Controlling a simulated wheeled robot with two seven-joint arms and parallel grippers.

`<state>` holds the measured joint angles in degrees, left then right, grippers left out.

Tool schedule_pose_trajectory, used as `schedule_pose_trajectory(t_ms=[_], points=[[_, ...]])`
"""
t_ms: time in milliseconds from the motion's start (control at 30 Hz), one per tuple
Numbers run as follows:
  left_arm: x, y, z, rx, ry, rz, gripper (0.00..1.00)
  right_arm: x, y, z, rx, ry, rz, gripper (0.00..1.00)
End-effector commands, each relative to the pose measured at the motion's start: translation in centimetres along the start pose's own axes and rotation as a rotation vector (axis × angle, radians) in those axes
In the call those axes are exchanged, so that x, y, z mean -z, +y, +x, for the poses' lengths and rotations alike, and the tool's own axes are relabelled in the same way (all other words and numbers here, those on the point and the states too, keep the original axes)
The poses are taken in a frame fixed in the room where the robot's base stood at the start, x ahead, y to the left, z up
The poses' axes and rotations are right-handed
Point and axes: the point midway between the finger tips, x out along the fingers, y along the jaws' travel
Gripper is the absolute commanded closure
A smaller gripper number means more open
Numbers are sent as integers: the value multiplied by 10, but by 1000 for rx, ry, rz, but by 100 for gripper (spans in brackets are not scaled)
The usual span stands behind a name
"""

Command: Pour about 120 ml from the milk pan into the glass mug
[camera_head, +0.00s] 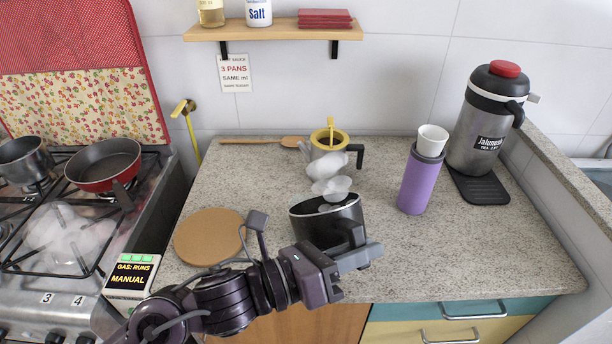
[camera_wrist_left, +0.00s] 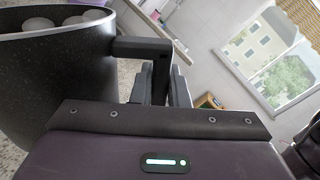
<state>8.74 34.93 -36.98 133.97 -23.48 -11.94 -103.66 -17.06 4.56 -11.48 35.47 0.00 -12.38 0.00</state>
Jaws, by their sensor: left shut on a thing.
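A dark speckled pan (camera_head: 312,226), which looks like the milk pan, is at the front middle of the counter. My left gripper (camera_head: 352,252) is shut on its dark handle, at the pan's right side. I cannot tell whether the pan touches the counter. The left wrist view shows the pan's side (camera_wrist_left: 55,75) and pale round shapes inside its rim. Behind the pan stands a vessel with a yellow rim (camera_head: 318,137) and dark handle, perhaps the glass mug. White puffs partly hide it. My right gripper is not in view.
A purple tumbler with a white cup (camera_head: 420,185) and a steel flask (camera_head: 475,130) stand right. A round cork mat (camera_head: 208,236) lies left, a wooden spoon (camera_head: 270,141) behind. The stove (camera_head: 60,245) holds a red pan (camera_head: 105,160). A shelf (camera_head: 275,30) hangs above.

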Motion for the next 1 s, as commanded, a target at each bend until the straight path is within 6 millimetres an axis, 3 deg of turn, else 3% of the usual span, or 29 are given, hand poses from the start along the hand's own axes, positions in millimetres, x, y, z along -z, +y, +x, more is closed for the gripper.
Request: schedule_pose_trajectory(t_ms=[33, 167, 267, 367, 633, 1000], points=[[-28, -12, 0, -1, -2, -38, 100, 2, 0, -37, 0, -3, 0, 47], [-57, -15, 0, -1, -3, -189, 100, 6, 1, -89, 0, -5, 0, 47], [-48, -3, 1, 1, 0, -249, 100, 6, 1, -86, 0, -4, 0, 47], [-51, 1, 1, 2, -2, -296, 100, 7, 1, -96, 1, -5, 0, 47], [-63, 2, 0, 4, -2, -377, 100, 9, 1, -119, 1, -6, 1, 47], [-72, 4, 0, 3, -2, -438, 100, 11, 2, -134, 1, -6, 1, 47]])
